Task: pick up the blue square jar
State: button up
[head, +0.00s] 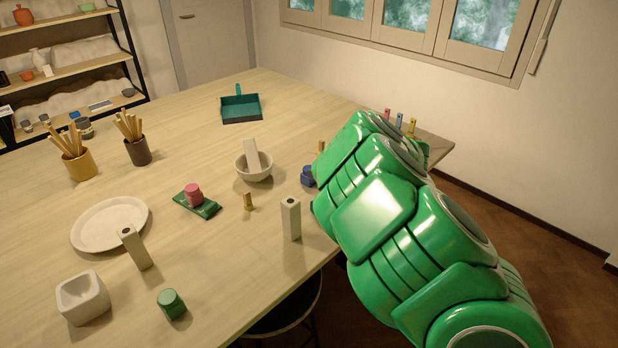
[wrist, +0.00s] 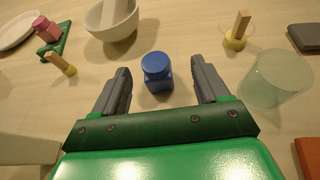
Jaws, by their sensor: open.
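The blue square jar (wrist: 156,72) stands upright on the table in the wrist view, just ahead of my gripper (wrist: 163,88) and between the lines of its two fingers. My gripper is open, with a gap on each side of the jar and no contact that I can see. In the head view the blue jar (head: 307,176) shows only in part at the left edge of my green arm. My arm hides the gripper in that view.
A white mortar with pestle (wrist: 112,20) stands behind the jar to the left. A clear glass (wrist: 275,82) and a yellow-based wooden piece (wrist: 237,36) are to the right. A small brass piece (wrist: 62,64) is left. A pale block (head: 291,219) stands near the table's front edge.

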aim_at(305, 173)
jog(key=shift+f, duration=0.55)
jog(key=shift+x, duration=1.3)
jog(key=shift+w+a+f, duration=0.2)
jog(key=shift+a+f, duration=0.5)
jog(key=shift+f, duration=0.05)
jog(key=shift+w+a+f, duration=0.3)
jog(key=shift+a+f, duration=0.2)
jog(key=shift+a, duration=0.1)
jog(key=shift+x, duration=0.9)
jog(key=shift+d, duration=0.1)
jog(key=c, duration=1.2)
